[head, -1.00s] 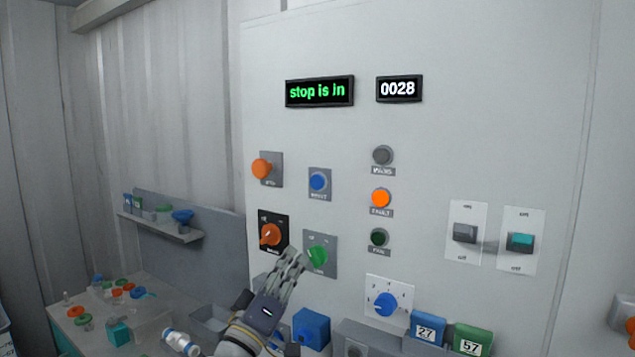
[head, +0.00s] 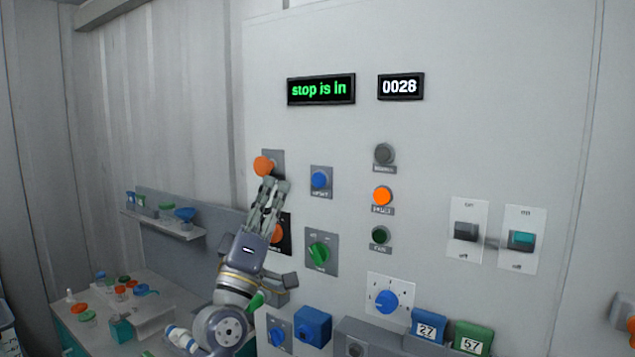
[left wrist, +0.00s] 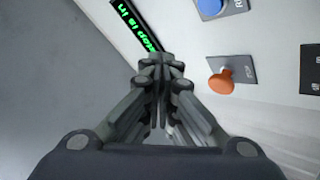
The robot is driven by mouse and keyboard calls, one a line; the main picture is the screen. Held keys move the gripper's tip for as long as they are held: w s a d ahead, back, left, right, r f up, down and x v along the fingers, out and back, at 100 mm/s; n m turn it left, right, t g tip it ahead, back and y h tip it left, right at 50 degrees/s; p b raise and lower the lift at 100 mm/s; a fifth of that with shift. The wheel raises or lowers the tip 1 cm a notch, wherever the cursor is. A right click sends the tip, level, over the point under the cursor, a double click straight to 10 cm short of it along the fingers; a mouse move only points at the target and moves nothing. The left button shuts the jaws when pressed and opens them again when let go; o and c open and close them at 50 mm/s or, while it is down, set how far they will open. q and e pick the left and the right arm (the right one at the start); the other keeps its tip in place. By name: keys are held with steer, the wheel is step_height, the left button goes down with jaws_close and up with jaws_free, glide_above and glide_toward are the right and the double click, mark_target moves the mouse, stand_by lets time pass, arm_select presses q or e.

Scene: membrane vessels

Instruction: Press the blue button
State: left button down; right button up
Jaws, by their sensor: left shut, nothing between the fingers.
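The blue button (head: 319,180) sits on a grey plate in the upper middle of the white panel; it also shows at the top of the left wrist view (left wrist: 210,6). To its left is an orange mushroom knob (head: 264,166), seen also in the left wrist view (left wrist: 221,82). My left gripper (head: 272,184) is shut and empty, its fingertips just below the orange knob and left of the blue button in the head view. It hides part of the orange rotary switch (head: 277,233). My right gripper is not in view.
The display (head: 320,89) reads "stop is in" and the counter (head: 400,87) reads 0028. A green knob (head: 319,253), a lit orange lamp (head: 382,195) and a blue dial (head: 386,301) are nearby. A bench with small coloured parts stands at lower left.

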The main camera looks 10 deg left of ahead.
mark_target(318, 180)
arm_select(q)
steer(key=w+d+b, duration=0.2)
steer(key=w+b, duration=0.1)
steer(key=w, duration=0.4)
steer(key=shift+w+d+b, duration=0.4)
steer(key=shift+w, duration=0.1)
stand_by(1.0)
steer(key=shift+w+d, duration=0.15)
steer(key=shift+w, duration=0.15)
steer(key=shift+w+d+b, duration=0.15)
steer(key=shift+w+b, duration=0.2)
steer(key=shift+b, duration=0.2)
stand_by(0.5)
steer(key=shift+s, duration=0.1)
stand_by(0.3)
steer(key=shift+s+a+p, duration=0.25)
steer(key=shift+s+p, duration=0.25)
steer(key=shift+s, duration=0.15)
